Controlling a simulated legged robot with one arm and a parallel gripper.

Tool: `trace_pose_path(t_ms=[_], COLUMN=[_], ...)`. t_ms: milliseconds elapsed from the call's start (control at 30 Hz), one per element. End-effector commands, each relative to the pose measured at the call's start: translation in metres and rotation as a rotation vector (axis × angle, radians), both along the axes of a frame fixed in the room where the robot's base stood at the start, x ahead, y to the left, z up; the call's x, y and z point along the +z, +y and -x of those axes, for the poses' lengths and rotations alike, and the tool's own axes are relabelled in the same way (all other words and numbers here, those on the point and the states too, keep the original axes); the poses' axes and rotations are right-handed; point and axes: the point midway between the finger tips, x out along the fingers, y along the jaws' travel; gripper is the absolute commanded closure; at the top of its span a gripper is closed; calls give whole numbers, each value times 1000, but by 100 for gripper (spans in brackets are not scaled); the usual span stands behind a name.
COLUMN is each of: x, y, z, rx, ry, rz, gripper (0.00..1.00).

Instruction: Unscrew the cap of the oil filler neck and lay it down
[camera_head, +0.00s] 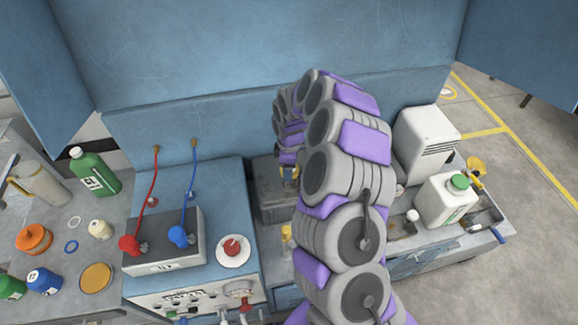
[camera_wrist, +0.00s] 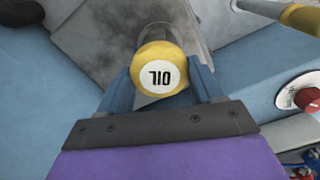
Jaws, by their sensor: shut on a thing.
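The round yellow cap (camera_wrist: 159,69) with a white label reading OIL, seen upside down, sits between the two blue fingers of my gripper (camera_wrist: 163,85) in the wrist view. The gripper is shut on it, one finger at each side. A grey cylindrical neck (camera_wrist: 164,36) shows just behind the cap; I cannot tell whether the cap is seated on it or apart. In the head view my gripper (camera_head: 288,176) is small and partly hidden by my arm, over the grey metal block (camera_head: 268,172) in the middle of the bench. The neck is hidden there.
A grey box (camera_head: 168,250) with red and blue cables stands left of my arm. Bottles, including a green one (camera_head: 93,172), stand on the left table. A white jug (camera_head: 445,200) and a tray (camera_head: 488,218) are at right. A blue panel (camera_head: 270,50) rises behind the bench.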

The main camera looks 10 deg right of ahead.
Motion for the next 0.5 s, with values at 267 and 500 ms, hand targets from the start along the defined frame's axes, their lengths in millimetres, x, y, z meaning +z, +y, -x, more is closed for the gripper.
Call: trace_pose_path(t_ms=[267,500], x=[-3,-4], y=[0,0], z=[2,3], rx=[307,357], ry=[8,10], rz=[-1,-2], gripper=[64,64])
